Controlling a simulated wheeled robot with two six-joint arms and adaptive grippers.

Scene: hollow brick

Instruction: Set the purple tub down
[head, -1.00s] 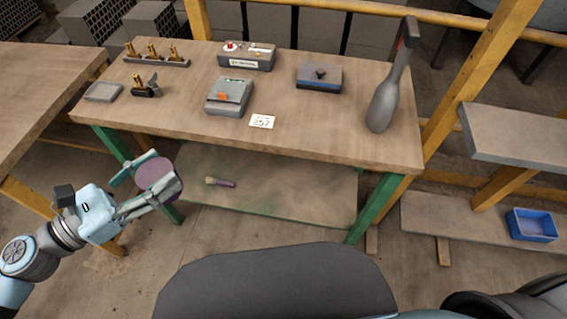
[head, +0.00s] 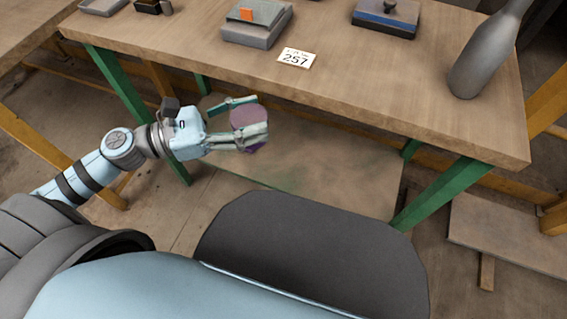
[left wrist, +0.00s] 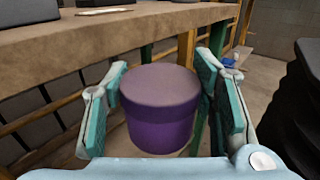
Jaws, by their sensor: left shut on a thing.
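The purple tub (head: 245,117) is held between the two fingers of my left gripper (head: 258,116), in front of the workbench's near edge and over the lower shelf as the head view shows it. In the left wrist view the tub (left wrist: 160,128) stands upright with a flat, closed-looking purple top. The fingers of the left gripper (left wrist: 161,80) are on either side of it. The workbench top (head: 370,85) is wooden, on green legs. My right gripper is not in view.
On the bench are a grey box with an orange patch (head: 256,28), a card reading 257 (head: 296,58), a dark box with a blue band (head: 386,17) and a tall grey bottle-like object (head: 488,55). Bare wood lies along the front. The lower shelf (head: 330,180) looks largely clear.

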